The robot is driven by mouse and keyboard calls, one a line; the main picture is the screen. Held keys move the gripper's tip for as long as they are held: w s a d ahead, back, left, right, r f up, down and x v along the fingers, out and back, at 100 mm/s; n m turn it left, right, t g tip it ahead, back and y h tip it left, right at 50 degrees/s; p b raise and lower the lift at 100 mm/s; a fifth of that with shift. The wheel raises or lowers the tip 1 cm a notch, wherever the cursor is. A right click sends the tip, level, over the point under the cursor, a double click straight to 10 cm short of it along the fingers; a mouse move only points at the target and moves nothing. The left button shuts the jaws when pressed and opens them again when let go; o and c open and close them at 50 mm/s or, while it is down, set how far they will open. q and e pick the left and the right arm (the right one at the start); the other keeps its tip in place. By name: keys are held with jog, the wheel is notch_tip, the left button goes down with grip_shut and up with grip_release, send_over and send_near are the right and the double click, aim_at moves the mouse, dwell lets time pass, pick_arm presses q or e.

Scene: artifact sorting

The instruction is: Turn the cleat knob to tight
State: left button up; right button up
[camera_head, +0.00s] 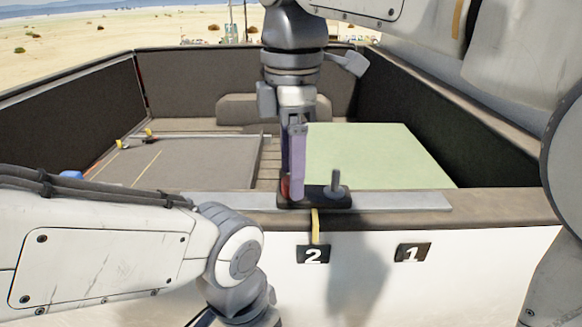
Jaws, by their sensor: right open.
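The cleat (315,200) has a dark base on the light metal strip along the near wall's top. A grey upright post (336,184) stands at its right end. A small red part (285,188) shows at its left end, partly hidden by my gripper; I cannot tell which way the knob is turned. My right gripper (294,192) points straight down over the cleat's left end, beside the red part. Its jaws are open, seen nearly edge-on; I cannot tell whether they touch the knob. My left arm is at lower left, its gripper out of frame.
A yellow strap (315,226) hangs below the cleat above a label "2" (313,254); a label "1" (412,253) is to its right. Inside the walled bed lie a pale green panel (385,150) and a grey panel (205,160). Dark side walls (430,115) surround them.

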jog(key=shift+f, duration=0.5)
grip_shut()
